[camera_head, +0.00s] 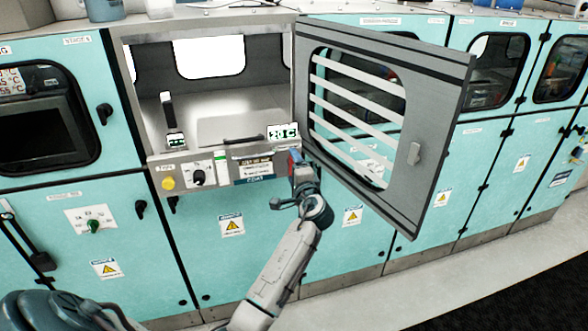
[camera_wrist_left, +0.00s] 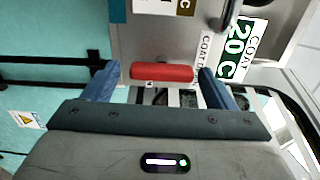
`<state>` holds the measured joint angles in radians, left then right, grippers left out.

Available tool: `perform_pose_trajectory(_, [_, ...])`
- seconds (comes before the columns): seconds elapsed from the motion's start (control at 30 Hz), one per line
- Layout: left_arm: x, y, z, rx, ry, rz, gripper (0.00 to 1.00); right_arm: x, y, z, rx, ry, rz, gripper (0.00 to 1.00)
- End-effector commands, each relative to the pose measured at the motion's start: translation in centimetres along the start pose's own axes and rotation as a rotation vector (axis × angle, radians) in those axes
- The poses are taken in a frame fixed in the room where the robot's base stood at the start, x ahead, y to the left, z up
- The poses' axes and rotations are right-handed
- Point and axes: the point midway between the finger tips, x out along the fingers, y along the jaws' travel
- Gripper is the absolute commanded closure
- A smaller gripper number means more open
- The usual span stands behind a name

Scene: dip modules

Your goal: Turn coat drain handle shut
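In the head view my left gripper (camera_head: 297,160) is up against the module's front at the panel's right end and hides most of the handle. My right gripper is not in view.
The module's slatted door (camera_head: 440,120) stands open just right of my left arm. A control panel (camera_head: 200,172) with a knob and yellow button is left of the gripper. The floor (camera_head: 365,295) in front is clear.

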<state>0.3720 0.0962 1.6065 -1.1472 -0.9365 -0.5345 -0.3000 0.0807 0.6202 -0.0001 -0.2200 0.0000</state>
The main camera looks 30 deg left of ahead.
Motion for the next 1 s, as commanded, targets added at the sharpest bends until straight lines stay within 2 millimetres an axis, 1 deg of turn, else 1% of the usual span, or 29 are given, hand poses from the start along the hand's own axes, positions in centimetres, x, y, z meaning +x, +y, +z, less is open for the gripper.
perform_pose_trajectory(0.27, [0.0,-0.1,0.0,-0.003,0.000,-0.001,0.18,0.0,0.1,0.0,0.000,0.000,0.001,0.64])
perform_pose_trajectory(0.37, [-0.5,0.1,-0.1,-0.004,0.001,-0.001,0.18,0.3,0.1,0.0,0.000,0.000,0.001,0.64])
perform_pose_trajectory(0.47, [-1.9,0.3,-0.1,-0.006,0.002,-0.001,0.18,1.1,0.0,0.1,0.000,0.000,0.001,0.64])
perform_pose_trajectory(0.7, [-6.9,0.5,-0.1,-0.007,0.002,0.002,0.18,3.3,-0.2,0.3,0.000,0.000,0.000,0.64])
perform_pose_trajectory(0.8, [-8.6,0.4,-0.1,-0.007,0.001,0.002,0.18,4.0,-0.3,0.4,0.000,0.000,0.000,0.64])
perform_pose_trajectory(0.9, [-9.8,0.3,-0.1,-0.004,0.001,0.001,0.18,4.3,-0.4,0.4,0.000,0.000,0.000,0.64])
perform_pose_trajectory(1.0, [-10.5,0.1,-0.1,-0.003,0.001,0.000,0.18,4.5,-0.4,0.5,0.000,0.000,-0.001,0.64])
